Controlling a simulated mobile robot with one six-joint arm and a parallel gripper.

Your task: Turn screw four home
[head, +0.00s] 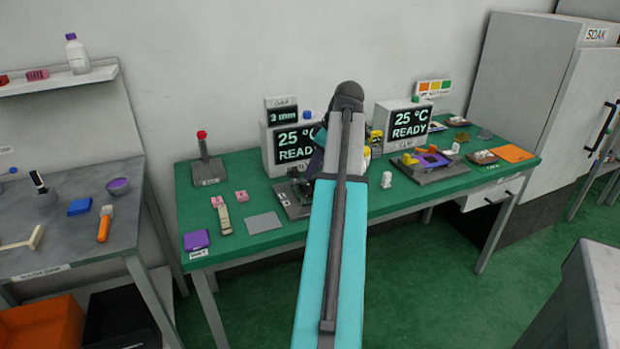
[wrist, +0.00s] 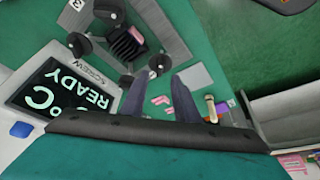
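A grey fixture plate (wrist: 165,30) lies at the top of the wrist view with a black ribbed block (wrist: 125,42) and several black knobs, including one at the plate's edge (wrist: 109,12). Another black knob (wrist: 160,63) is close to my fingertips in the picture. A "3" label shows on the plate; I cannot tell which knob is screw four. In the head view the fixture (head: 289,203) is partly hidden by my arm. My gripper (wrist: 158,78) has its two dark fingers apart, with nothing visible between them. I cannot tell its height over the table.
A grey box (head: 275,155) with a "25 °C READY" screen stands behind the fixture; it also shows in the wrist view (wrist: 30,85). A second such box (head: 388,120) is to the right.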

